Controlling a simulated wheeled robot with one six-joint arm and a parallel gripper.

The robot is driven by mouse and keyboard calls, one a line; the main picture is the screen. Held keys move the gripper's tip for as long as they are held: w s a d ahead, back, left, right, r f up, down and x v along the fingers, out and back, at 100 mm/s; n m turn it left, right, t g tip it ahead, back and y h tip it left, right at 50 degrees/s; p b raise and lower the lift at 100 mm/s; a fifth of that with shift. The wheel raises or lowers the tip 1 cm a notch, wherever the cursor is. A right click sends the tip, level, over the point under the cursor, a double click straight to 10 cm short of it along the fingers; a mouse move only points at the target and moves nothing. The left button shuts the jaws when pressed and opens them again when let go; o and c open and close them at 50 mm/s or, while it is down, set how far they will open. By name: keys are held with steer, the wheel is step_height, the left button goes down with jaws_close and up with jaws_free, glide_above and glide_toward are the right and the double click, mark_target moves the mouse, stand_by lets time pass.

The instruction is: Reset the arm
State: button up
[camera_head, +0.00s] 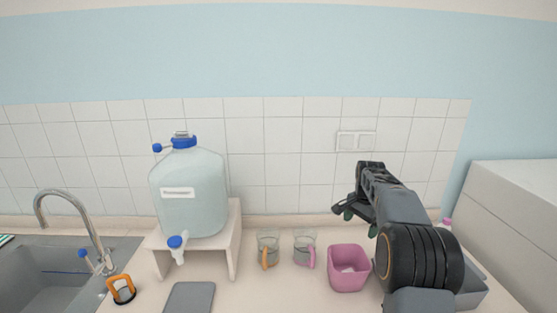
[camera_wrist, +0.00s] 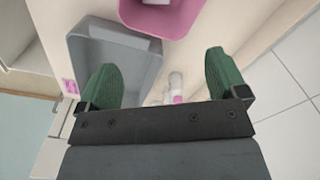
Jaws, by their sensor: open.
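My gripper (camera_head: 349,212) is raised above the right part of the counter, near the pink container (camera_head: 347,271). In the wrist view my gripper (camera_wrist: 163,82) has its two green fingertips wide apart, with nothing between them. The pink container also shows at the top of the wrist view (camera_wrist: 160,18). My arm comes in from the lower right and hides part of the counter behind it.
A large water jug (camera_head: 188,190) stands on a white stand (camera_head: 233,240) at left. Two beakers (camera_head: 267,246) (camera_head: 304,247) stand mid-counter. A grey tray (camera_head: 472,288) lies at right, partly behind my arm. A sink (camera_head: 45,280) is at far left.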

steer(key=s+a+n+t, duration=0.2)
steer(key=s+a+n, duration=0.4)
steer(key=s, duration=0.8)
steer(key=s+a+r+n+t, duration=0.1)
steer(key=s+a+n, duration=0.4)
steer(key=s, duration=1)
steer(key=shift+a+r+n+t+b, duration=0.25)
steer(key=shift+a+n+t+b, duration=0.2)
steer(key=shift+t, duration=0.35)
